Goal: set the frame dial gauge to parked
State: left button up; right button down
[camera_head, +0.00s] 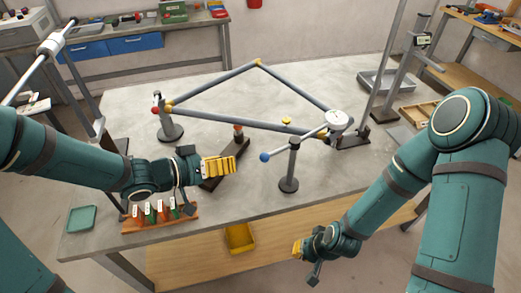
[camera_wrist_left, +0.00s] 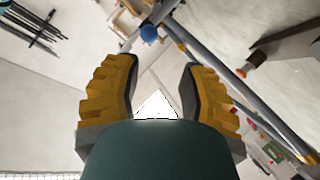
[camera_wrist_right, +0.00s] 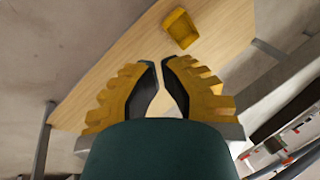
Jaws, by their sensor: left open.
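The frame dial gauge (camera_head: 337,120) is a white round dial at the right corner of the grey tube frame (camera_head: 215,83). A grey rod slants from beside it to a blue ball (camera_head: 264,157), over a dark post (camera_head: 289,170). The blue ball also shows in the left wrist view (camera_wrist_left: 149,33). My left gripper (camera_head: 232,164) is open and empty, left of the blue ball and apart from it. The dial's reading is too small to tell.
A rack of coloured tags (camera_head: 160,217) and a green tray (camera_head: 82,218) lie at the table's front left. A dark block with a red knob (camera_head: 238,130) stands by my left gripper. A grey tray (camera_head: 385,82) is at the back right; a yellow bin (camera_head: 239,238) sits below.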

aim_at(269, 154)
pick_arm(q)
jog(key=shift+m+g+h, duration=0.3)
jog(key=shift+m, duration=0.1)
jog(key=b+x, duration=0.1)
jog(key=x, duration=0.2)
jog(key=b+x, duration=0.2)
jog(key=x, duration=0.2)
jog(key=r+b+x, duration=0.1)
jog(key=b+x, duration=0.1)
jog(key=x, duration=0.2)
jog(key=shift+d, duration=0.45)
jog(key=shift+w+d+f, duration=0.15)
jog(key=shift+w+d, duration=0.1)
jog(key=shift+d, duration=0.2)
pick_arm(e)
jog(key=shift+g, duration=0.3)
jog(key=f, duration=0.3)
jog(key=s+f, duration=0.1)
jog(key=f, duration=0.1)
jog(key=shift+s+a, duration=0.1)
jog(key=shift+a, duration=0.15)
pick_arm(q)
jog(key=shift+c, duration=0.4)
jog(key=shift+w, duration=0.1)
grip_shut()
pick_arm(e)
jog(key=shift+f, duration=0.1)
